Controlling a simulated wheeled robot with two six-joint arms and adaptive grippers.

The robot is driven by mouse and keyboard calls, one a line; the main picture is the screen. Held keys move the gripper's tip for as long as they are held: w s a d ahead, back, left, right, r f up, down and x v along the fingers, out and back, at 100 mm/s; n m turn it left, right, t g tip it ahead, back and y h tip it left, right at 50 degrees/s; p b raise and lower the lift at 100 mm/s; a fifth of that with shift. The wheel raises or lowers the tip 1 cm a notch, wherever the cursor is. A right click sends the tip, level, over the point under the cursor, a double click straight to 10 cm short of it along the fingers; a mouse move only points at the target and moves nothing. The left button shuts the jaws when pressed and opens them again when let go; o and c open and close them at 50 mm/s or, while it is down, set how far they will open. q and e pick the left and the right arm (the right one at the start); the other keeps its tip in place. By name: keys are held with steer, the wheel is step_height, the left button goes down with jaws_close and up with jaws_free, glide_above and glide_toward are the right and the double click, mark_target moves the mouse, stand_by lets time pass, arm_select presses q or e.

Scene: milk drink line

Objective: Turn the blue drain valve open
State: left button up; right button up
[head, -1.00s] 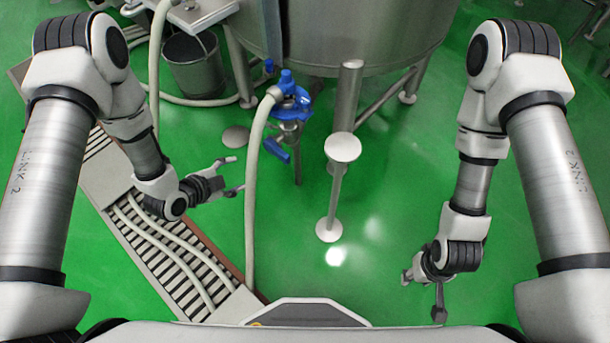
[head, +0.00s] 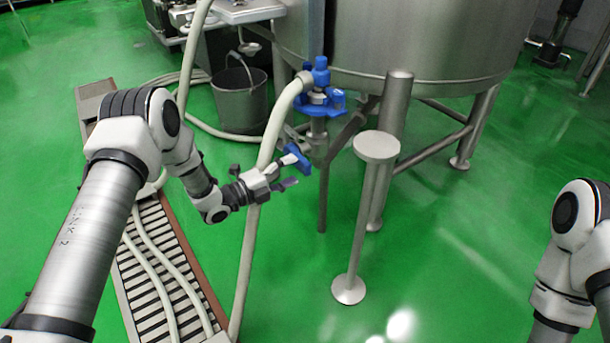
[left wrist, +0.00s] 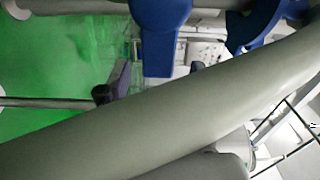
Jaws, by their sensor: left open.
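The blue drain valve lever (head: 297,157) hangs beside the metal outlet pipe under the tank. It also shows large at the top middle of the left wrist view (left wrist: 158,40). My left gripper (head: 288,172) is open right at the lever, its fingers pointing right. In the left wrist view the lever's lower end appears between the fingers; I cannot tell whether they touch it. The blue fitting (head: 320,95) sits above the lever with a pale hose (head: 262,170) running down from it. My right gripper is out of view.
The pale hose crosses close to my left gripper and covers much of the left wrist view. A steel tank (head: 420,45) stands behind on legs. A round-topped metal post (head: 376,147) stands right of the valve. A bucket (head: 240,95) stands behind left.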

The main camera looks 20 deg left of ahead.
mark_target(300, 167)
arm_select(q)
steer(key=b+x, duration=0.1)
steer(key=x, duration=0.3)
steer(key=shift+w+d+f, duration=0.1)
steer(key=shift+f, duration=0.1)
steer(key=shift+w+d+r, duration=0.1)
steer(key=shift+w, duration=0.05)
jaws_close()
